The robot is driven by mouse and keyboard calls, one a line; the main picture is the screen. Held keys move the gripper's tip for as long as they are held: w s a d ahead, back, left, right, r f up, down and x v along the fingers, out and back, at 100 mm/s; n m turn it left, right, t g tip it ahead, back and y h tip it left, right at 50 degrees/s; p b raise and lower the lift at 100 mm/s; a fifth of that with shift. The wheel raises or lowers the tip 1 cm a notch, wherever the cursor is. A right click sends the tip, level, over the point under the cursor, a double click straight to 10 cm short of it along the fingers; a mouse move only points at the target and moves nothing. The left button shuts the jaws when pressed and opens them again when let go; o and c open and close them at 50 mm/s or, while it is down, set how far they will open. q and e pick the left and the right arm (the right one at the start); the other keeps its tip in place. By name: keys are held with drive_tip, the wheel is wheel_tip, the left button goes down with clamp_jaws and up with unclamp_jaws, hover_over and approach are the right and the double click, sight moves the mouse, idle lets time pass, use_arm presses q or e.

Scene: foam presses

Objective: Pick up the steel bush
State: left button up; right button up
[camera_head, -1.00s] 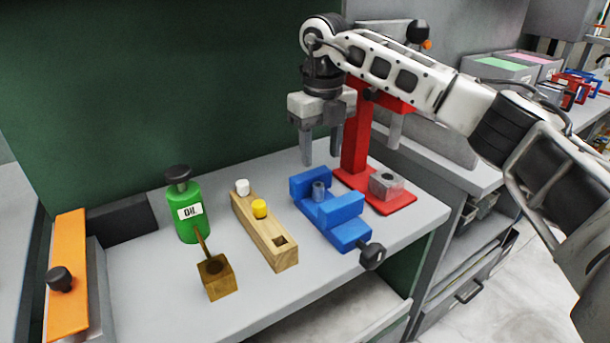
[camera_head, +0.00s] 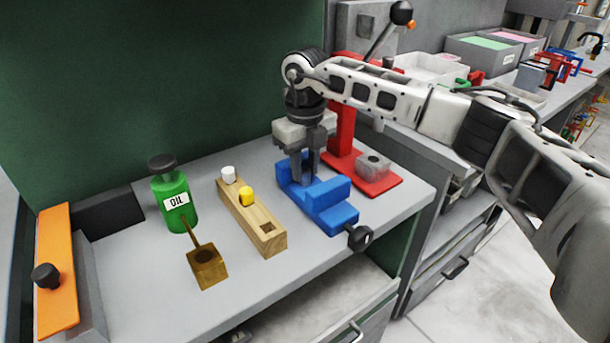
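The steel bush (camera_head: 307,180) is a small grey cylinder in the blue vise (camera_head: 337,212) on the bench, between its jaws. My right gripper (camera_head: 306,179) points straight down over the vise, with its fingers low around the bush. The fingers stand close together and look shut on the bush, which they mostly hide. I cannot tell whether the bush has lifted at all. My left gripper is out of view.
A red press (camera_head: 376,185) with a grey block (camera_head: 373,165) stands right behind the vise. The bench front is clear.

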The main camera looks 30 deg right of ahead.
clamp_jaws()
